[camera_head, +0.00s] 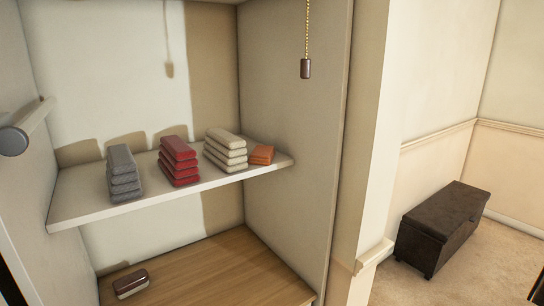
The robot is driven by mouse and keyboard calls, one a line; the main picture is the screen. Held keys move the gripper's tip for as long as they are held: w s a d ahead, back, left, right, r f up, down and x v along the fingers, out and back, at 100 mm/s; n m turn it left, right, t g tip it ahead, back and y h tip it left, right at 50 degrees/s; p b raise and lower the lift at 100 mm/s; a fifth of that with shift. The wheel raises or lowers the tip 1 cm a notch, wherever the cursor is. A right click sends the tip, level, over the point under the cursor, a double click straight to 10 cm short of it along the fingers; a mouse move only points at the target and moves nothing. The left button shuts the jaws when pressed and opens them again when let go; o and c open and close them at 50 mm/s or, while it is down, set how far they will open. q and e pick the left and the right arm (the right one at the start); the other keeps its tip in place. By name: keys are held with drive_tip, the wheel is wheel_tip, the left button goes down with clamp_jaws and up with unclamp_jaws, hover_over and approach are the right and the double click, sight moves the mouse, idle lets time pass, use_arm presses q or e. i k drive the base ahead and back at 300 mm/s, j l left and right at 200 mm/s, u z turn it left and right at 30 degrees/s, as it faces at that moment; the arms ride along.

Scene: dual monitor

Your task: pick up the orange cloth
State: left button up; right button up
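The orange cloth (262,154) lies folded in a low stack at the right end of the white shelf (215,184), close to the cabinet's right wall. It sits just right of a taller stack of cream cloths (226,150). Whether the orange is one cloth or more than one layer is too small to tell. Neither of my grippers is in view, and nothing touches the orange cloth except the shelf and perhaps the cream stack beside it.
Red cloths (179,161) and grey cloths (124,174) stand stacked further left. A pull chain (306,68) hangs above the shelf's right end. A brown brush-like block (130,284) lies on the wooden board below. A dark bench (442,228) stands outside at right.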

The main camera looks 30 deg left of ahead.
sight(262, 155)
drive_tip(key=u, duration=1.1)
drive_tip(key=z, duration=0.15)
